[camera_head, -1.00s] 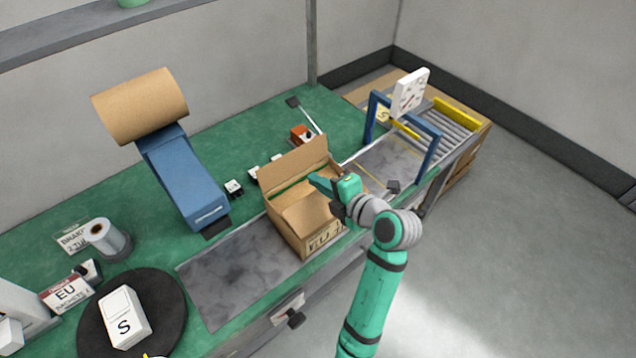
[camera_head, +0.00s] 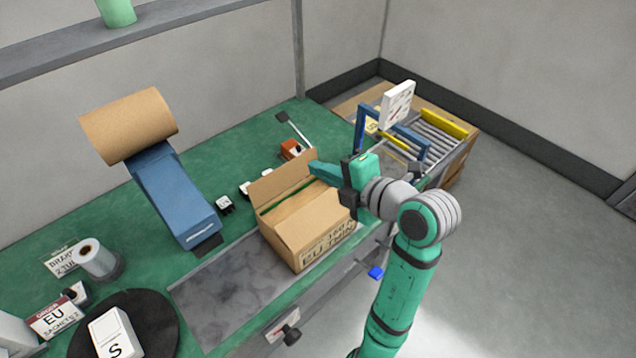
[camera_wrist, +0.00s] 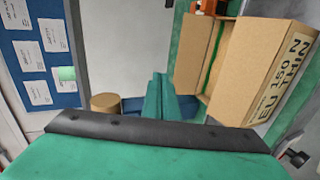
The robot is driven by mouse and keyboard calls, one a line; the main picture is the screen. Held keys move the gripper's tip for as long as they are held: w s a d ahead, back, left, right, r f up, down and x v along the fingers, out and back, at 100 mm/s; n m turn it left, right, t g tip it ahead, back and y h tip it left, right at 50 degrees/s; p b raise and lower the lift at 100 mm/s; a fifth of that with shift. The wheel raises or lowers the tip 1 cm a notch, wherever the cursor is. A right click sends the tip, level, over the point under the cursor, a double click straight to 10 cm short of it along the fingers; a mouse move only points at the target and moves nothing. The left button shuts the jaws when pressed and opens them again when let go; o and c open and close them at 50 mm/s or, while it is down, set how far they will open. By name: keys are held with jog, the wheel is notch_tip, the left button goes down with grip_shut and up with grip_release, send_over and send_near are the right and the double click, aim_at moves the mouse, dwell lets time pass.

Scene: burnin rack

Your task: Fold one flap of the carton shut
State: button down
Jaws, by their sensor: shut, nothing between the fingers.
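The brown carton (camera_head: 318,240) stands on the grey strip of the bench, its printed side facing the front. Its far flap (camera_head: 281,181) stands up. A cardboard panel lies across the carton's top in front of that flap, with a narrow green gap between them. My gripper (camera_head: 322,170) is shut and empty, above the carton's far right end; I cannot tell whether it touches the cardboard. In the wrist view the shut green fingers (camera_wrist: 161,97) point away beside the carton (camera_wrist: 257,75), with a flap (camera_wrist: 197,50) raised on its near side.
A blue stand with a brown paper roll (camera_head: 128,125) is left of the carton. A blue frame with a white dial (camera_head: 397,105) and a roller conveyor (camera_head: 435,140) stand to the right. An orange item (camera_head: 290,149) lies behind. The grey strip (camera_head: 225,295) left of the carton is bare.

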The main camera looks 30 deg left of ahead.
jog(key=s+d+f+m+y, duration=0.25)
jog(key=d+f+m, duration=0.25)
jog(key=f+m, duration=0.3)
jog(key=m+t+y, duration=0.2)
jog(key=m, duration=0.8)
send_over(319, 216)
jog(key=f, duration=0.3)
jog(key=shift+s+d, duration=0.25)
jog(key=shift+d, duration=0.15)
jog(key=f, duration=0.2)
jog(key=shift+w+a+f, duration=0.1)
jog(key=shift+a+f, duration=0.1)
jog(key=shift+f, duration=0.1)
jog(key=shift+a+f, duration=0.2)
jog(key=shift+f, duration=0.5)
jog(key=shift+w, duration=0.1)
